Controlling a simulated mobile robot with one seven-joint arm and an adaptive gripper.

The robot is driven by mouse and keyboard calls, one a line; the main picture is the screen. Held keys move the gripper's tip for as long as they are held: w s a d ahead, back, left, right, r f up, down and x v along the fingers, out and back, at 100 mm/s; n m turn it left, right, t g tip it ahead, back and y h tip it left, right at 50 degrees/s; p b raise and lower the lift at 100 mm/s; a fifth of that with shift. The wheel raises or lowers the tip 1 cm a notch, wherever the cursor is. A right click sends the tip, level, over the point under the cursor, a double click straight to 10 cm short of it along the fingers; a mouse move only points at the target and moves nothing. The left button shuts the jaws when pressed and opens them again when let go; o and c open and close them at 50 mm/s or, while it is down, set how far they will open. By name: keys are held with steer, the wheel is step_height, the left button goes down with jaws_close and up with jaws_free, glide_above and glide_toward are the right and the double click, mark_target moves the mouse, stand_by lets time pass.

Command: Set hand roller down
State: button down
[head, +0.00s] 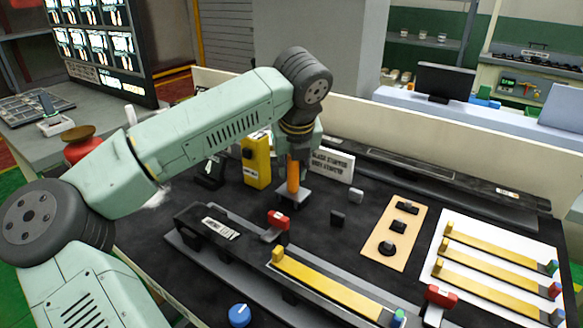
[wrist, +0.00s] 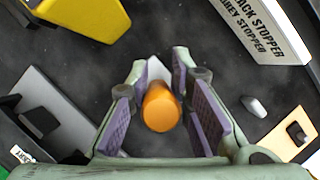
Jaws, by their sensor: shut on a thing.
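The hand roller has an orange handle (head: 293,177), which stands upright below my gripper (head: 299,150) in the head view. In the wrist view the orange handle (wrist: 161,108) is seen end-on between the purple-padded fingers of my gripper (wrist: 163,105), which is shut on it. A pale grey part (head: 294,196) shows at the foot of the handle, over the black work mat (head: 345,240). I cannot tell whether the roller touches the mat. The gripper fingers are mostly hidden in the head view.
A yellow box (head: 257,165) stands left of the roller, and a white stopper sign (head: 332,165) stands right. A dark fixture with red clamps (head: 278,220) is in front. Bare mat surrounds the roller closely.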

steer(key=c, duration=1.9)
jaws_free()
steer(key=shift+s+f, duration=0.15)
steer(key=shift+f, duration=0.35)
steer(key=o, duration=0.3)
steer(key=shift+w, duration=0.2)
steer(key=shift+o, duration=0.7)
steer(key=shift+r, duration=0.1)
steer(key=shift+r, duration=0.1)
steer(key=shift+r+p, duration=0.7)
steer(key=shift+p, duration=0.3)
steer(key=b+v, duration=0.2)
steer(key=v, duration=0.9)
steer(key=shift+r, duration=0.4)
